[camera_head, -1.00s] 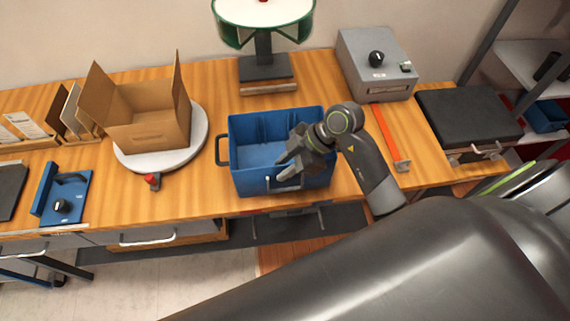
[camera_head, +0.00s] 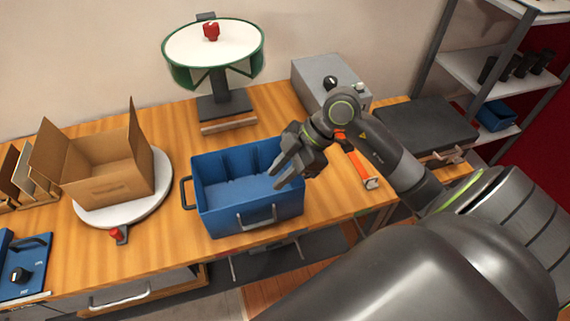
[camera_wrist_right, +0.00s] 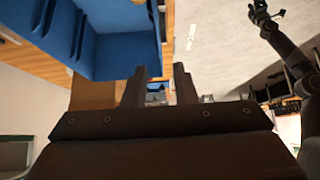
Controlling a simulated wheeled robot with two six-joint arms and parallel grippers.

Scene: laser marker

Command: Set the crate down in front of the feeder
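The blue crate (camera_head: 228,221) stands upright and empty on the wooden table, in front of the feeder (camera_head: 213,50), a green-rimmed round unit with a white top on a dark post. One crate handle faces the front edge, another faces left. My right gripper (camera_head: 280,172) is open and empty, above the crate's right side. In the right wrist view its two fingers (camera_wrist_right: 160,82) are apart with nothing between, and the crate (camera_wrist_right: 125,50) fills the upper left. My left gripper (camera_wrist_right: 263,12) seems to show small at the upper right there; its opening is unclear.
A cardboard box (camera_head: 105,170) sits on a white turntable (camera_head: 160,190) left of the crate. A grey box (camera_head: 315,78), an orange bar (camera_head: 360,165) and a black case (camera_head: 425,130) lie to the right. Bare table separates crate and feeder base.

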